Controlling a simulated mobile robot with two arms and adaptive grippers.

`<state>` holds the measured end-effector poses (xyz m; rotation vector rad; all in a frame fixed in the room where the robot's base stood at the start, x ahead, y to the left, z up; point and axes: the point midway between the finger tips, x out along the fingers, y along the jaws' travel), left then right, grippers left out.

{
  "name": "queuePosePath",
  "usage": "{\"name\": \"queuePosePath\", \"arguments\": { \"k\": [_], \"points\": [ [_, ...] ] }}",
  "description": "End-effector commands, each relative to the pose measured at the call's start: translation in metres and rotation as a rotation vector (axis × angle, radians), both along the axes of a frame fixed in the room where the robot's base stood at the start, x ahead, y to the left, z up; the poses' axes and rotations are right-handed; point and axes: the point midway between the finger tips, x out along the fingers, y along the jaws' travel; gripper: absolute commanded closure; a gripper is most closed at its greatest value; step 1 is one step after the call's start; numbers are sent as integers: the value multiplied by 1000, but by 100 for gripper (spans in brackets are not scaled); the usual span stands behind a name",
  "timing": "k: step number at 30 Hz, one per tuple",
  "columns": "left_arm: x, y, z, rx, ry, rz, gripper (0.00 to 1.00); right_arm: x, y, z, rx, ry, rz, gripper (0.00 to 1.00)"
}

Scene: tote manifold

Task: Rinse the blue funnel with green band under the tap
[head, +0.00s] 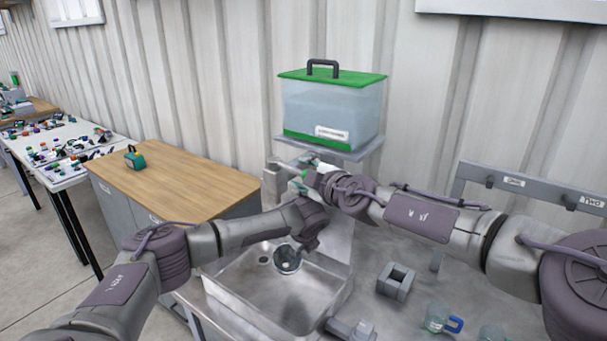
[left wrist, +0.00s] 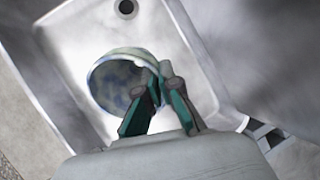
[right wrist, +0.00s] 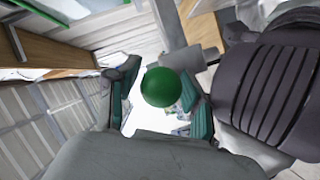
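The funnel (head: 287,260) is over the steel sink basin (head: 235,290), its mouth showing a dark bluish inside. In the left wrist view the funnel (left wrist: 112,85) has a pale greenish rim and a mottled blue inside. My left gripper (left wrist: 158,78) is shut on its rim; the funnel's lower part is hidden. My right gripper (head: 298,178) is below the clear tank with a green lid (head: 332,105). In the right wrist view a round green knob (right wrist: 161,87) lies between its spread fingers, with a gap on the left. The tap's outlet is hidden by my arms.
A grey square block (head: 396,281) and a clear mug with a blue handle (head: 438,318) stand on the counter right of the sink. A wooden-topped cabinet (head: 165,185) stands to the left. A hook rail (head: 520,184) is at the back right.

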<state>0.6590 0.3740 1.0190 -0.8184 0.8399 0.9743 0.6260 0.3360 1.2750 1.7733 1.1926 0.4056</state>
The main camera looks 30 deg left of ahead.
Motion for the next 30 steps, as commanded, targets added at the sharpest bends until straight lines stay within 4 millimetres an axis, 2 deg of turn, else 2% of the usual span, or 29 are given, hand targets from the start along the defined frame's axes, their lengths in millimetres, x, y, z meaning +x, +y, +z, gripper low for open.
{"name": "queuePosePath", "arguments": {
  "k": [11, 16, 23, 30],
  "points": [
    [0, 0, 0, 0, 0, 0, 100, 1, -1, 0, 0, 0, -2, 47],
    [0, 0, 0, 0, 0, 0, 100, -3, -9, 3, 0, -3, -1, 47],
    [0, 0, 0, 0, 0, 0, 100, -18, -37, 9, 0, 0, -1, 47],
    [0, 0, 0, 0, 0, 0, 100, -39, -74, 18, 1, 1, -3, 47]
  ]
}}
